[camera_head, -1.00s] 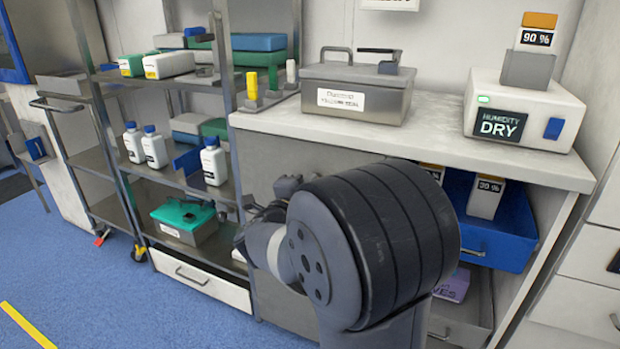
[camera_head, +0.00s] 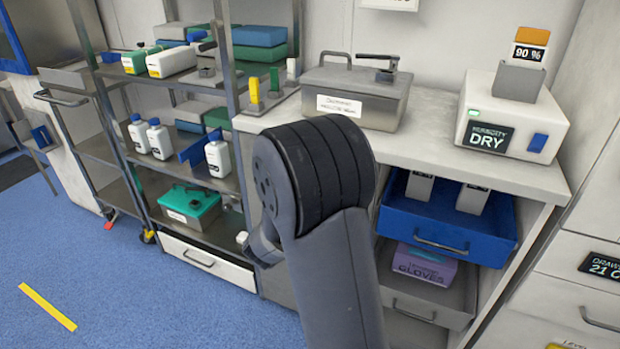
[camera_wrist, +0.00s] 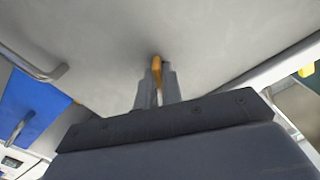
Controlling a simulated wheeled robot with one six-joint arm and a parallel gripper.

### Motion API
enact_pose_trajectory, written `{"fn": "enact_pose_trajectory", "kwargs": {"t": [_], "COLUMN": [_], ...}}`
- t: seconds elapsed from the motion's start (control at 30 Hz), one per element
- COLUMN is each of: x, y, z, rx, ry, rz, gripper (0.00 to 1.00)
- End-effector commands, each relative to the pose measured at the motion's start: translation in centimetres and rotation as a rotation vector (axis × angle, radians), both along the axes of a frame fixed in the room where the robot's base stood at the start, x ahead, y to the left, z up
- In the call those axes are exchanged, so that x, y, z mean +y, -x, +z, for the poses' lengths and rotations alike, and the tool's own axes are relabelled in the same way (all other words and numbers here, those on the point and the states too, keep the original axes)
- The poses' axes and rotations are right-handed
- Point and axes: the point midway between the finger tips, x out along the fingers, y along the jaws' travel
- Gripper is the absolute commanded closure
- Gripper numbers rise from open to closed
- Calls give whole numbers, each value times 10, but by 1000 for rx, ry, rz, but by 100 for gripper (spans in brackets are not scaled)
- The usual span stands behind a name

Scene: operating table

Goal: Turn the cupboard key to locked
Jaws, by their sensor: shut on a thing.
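A small orange-yellow piece, which looks like the cupboard key (camera_wrist: 156,68), shows upright between the fingertips in the wrist view. My gripper (camera_wrist: 156,84) is shut on it, close to a plain pale grey panel (camera_wrist: 110,35) that looks like the cupboard door. The key's shaft and lock are hidden, so I cannot tell its turned position. In the head view my arm covers the gripper, the key and most of the cupboard front below the pale worktop (camera_head: 440,155).
A blue open drawer (camera_head: 440,225) and a grey drawer with a purple gloves box (camera_head: 422,265) stand out right of my arm. A metal shelf rack (camera_head: 185,170) with bottles stands left. A metal box (camera_head: 355,95) and a humidity unit (camera_head: 510,120) sit on the worktop.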

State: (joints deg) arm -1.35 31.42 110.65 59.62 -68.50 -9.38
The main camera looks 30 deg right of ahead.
Motion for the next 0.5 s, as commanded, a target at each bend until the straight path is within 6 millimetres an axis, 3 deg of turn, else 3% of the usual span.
{"fn": "enact_pose_trajectory", "kwargs": {"t": [0.5], "x": [0], "y": [0], "z": [1], "rx": [274], "ry": [211], "rz": [1], "gripper": [100]}}
